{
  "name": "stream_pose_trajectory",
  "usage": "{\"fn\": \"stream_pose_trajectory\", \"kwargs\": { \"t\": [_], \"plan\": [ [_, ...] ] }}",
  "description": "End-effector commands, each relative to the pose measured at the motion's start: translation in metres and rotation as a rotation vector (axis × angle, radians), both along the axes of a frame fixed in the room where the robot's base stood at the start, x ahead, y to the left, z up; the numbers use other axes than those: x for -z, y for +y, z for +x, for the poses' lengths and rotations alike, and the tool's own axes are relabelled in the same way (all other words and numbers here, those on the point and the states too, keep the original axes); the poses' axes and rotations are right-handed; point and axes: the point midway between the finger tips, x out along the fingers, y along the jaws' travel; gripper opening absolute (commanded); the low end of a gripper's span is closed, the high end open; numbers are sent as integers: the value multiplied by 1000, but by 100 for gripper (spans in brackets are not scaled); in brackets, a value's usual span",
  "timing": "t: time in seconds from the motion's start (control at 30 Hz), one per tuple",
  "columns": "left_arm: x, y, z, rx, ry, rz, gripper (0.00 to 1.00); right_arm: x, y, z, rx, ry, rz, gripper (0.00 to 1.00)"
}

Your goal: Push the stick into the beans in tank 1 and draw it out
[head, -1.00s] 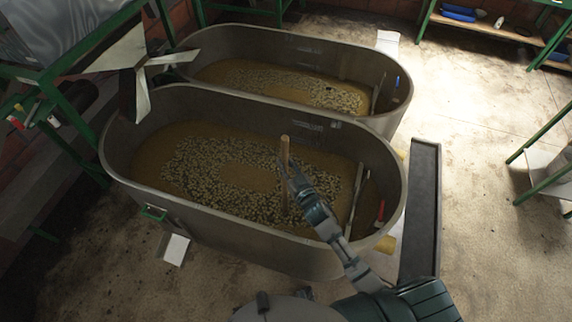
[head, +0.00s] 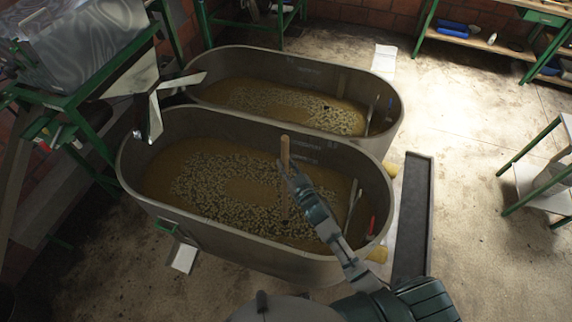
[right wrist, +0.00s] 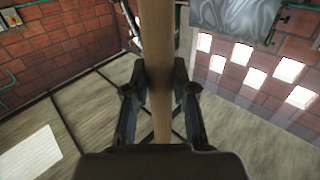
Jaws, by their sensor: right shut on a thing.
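The wooden stick (head: 285,150) stands upright over the near tank (head: 215,240), right of its middle. My right gripper (head: 290,174) is shut on the stick just below its top. The right wrist view also shows the stick (right wrist: 157,60) between both fingers (right wrist: 158,88). The near tank holds pale beans (head: 215,190) in brown liquid. Below the gripper the stick looks dark; I cannot tell whether its lower end is in the beans or above them. No readable number shows which tank is tank 1. My left gripper is not in view.
A second tank (head: 395,115) of beans stands behind. A bladed metal part (head: 150,100) overhangs the near tank's left end. Thin rods lean inside the right end. A dark channel (head: 412,215) lies to the right, with open floor beyond.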

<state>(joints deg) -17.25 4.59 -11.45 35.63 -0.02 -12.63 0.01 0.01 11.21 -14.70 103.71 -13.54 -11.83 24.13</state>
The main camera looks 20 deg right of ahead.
Motion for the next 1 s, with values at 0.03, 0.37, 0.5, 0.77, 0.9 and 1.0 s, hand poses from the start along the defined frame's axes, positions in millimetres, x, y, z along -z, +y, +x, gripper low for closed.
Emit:
{"fn": "stream_pose_trajectory", "kwargs": {
  "t": [0.03,0.37,0.5,0.77,0.9,1.0],
  "plan": [
    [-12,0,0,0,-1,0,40,-15,0,0,0,-3,1,0],
    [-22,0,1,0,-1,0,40,-59,0,0,-2,-5,-2,0],
    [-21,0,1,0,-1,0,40,-81,0,1,-1,-5,-1,0],
    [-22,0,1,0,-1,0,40,-122,0,0,-1,-5,0,0],
    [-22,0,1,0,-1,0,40,-143,0,0,-1,-5,-1,0],
    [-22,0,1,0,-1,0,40,-159,0,0,0,-6,-1,0]
  ]
}}
